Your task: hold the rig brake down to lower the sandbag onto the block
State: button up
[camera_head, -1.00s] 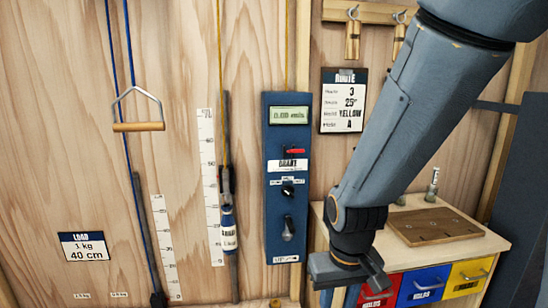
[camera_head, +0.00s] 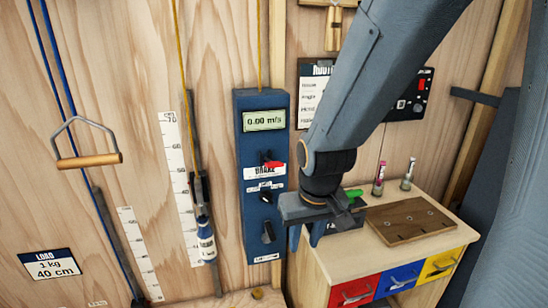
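The rig brake (camera_head: 271,163) is a red lever above a "BRAKE" label on the blue rig panel (camera_head: 249,190). The panel's display (camera_head: 264,120) reads 0.00 m/s. A blue and white cylinder (camera_head: 206,240), which looks like the sandbag, hangs beside the numbered scale (camera_head: 180,170), under the yellow rope. I cannot make out the block below it; the bottom edge cuts off that area. My gripper (camera_head: 307,240) points down just right of the panel, lower than the red lever and apart from it. Its two fingers show a gap with nothing between them.
A bench (camera_head: 325,272) with red, blue and yellow drawers stands at the right, with a wooden board (camera_head: 408,222) on top. A green object (camera_head: 353,194) shows behind my gripper. A handle (camera_head: 90,160) hangs on a blue rope at the left. My arm partly hides the route sign (camera_head: 310,95).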

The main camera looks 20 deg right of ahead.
jog(key=shift+a, duration=0.1)
dwell(0.3)
jog(key=shift+f, duration=0.1)
jog(key=c, duration=0.6)
jog(key=shift+f+b, duration=0.3)
jog(key=shift+b, duration=0.05)
grip_shut()
notch_tip(320, 180, down, 12)
jog(key=w+g+b, duration=0.1)
jog(key=b, duration=1)
jog(key=shift+f, duration=0.25)
